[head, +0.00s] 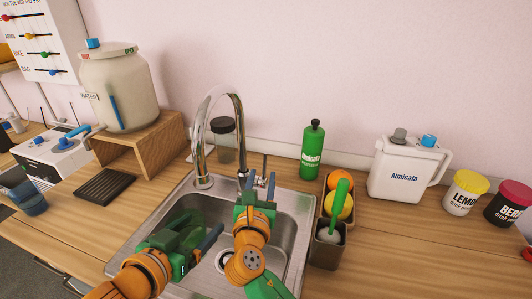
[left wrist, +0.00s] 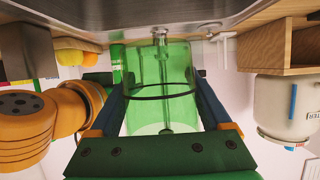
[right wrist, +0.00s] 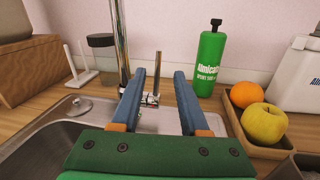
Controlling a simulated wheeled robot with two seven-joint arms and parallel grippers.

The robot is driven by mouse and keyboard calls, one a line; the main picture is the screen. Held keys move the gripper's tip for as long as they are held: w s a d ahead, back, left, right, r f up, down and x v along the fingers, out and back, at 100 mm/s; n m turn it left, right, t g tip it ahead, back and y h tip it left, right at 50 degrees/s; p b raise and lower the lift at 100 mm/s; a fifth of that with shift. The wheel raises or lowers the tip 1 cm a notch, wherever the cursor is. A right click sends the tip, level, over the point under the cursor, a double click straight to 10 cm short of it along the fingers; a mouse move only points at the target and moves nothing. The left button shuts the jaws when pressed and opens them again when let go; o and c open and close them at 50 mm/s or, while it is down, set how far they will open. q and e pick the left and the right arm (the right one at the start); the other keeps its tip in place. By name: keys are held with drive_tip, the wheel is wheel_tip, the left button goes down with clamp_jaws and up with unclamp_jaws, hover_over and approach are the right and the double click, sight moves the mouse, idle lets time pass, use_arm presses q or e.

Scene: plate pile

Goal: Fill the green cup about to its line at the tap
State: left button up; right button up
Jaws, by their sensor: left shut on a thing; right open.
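The clear green cup (left wrist: 145,70) fills the left wrist view, with a dark line ringing its wall. My left gripper (left wrist: 158,88) is shut around it. In the head view the cup (head: 187,220) is over the sink's left side, below the tap's curved spout (head: 201,120), partly hidden by my gripper. A vertical shape shows through the cup; I cannot tell whether there is water in it. My right gripper (head: 261,182) is open at the tap's base, its fingers either side of the upright lever (right wrist: 157,72), with no clear contact.
The steel sink (head: 302,212) lies under both grippers. A fruit tray (head: 322,198) and a grey container (head: 326,249) stand on its right, a green bottle (head: 312,150) behind. A dark ridged mat (head: 104,186) and a wooden stand (head: 165,135) with a large water jar (head: 125,90) are left.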

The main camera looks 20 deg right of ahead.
sight(266, 153)
drive_tip(key=x, duration=1.2)
drive_tip(key=shift+a+f, duration=0.15)
drive_tip(key=shift+f, duration=0.1)
clamp_jaws()
idle(0.7)
